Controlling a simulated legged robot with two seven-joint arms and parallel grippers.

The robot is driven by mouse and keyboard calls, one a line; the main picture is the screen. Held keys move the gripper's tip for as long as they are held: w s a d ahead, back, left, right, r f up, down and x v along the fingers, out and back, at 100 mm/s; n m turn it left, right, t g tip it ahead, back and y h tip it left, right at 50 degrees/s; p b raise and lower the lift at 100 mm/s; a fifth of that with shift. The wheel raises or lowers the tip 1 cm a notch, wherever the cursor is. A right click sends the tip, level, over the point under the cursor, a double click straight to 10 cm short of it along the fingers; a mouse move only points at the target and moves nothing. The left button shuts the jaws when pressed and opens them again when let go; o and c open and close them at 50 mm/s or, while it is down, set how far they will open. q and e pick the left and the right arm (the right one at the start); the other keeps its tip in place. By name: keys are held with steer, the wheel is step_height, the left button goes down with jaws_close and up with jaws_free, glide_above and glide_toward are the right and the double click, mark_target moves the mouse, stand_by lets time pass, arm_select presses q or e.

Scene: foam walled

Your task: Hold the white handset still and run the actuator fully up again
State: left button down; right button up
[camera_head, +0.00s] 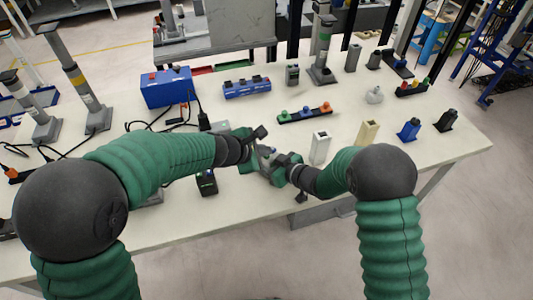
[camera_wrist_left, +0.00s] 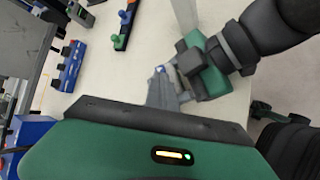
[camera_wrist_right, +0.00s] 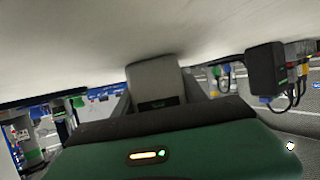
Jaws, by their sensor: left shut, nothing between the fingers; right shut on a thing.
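The white handset, which looks pale grey here, is in my right gripper (camera_head: 277,166). In the right wrist view the handset (camera_wrist_right: 154,75) stands between the two fingers, with a small dark panel low on it. In the left wrist view the handset (camera_wrist_left: 162,92) shows a small blue spot on its end. My left gripper (camera_head: 257,147) is shut and empty, close beside the handset; its fingertips are mostly hidden, so I cannot tell whether they touch it. A grey column with a yellow band (camera_head: 85,88) stands at the left; I cannot tell which column is the actuator.
A white upright block (camera_head: 320,147) and a cream one (camera_head: 368,132) stand right of my grippers. A blue box (camera_head: 166,88) with cables sits at back left. A small black device (camera_head: 207,184) lies near the front edge. The bench's right front (camera_head: 440,165) is clear.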

mark_target(264, 159)
arm_select(q)
steer(key=shift+r, duration=0.9)
step_height(264, 159, up, 5)
stand_by(0.5)
stand_by(0.4)
arm_select(e)
steer(key=o, duration=1.6)
steer(key=shift+c, duration=0.2)
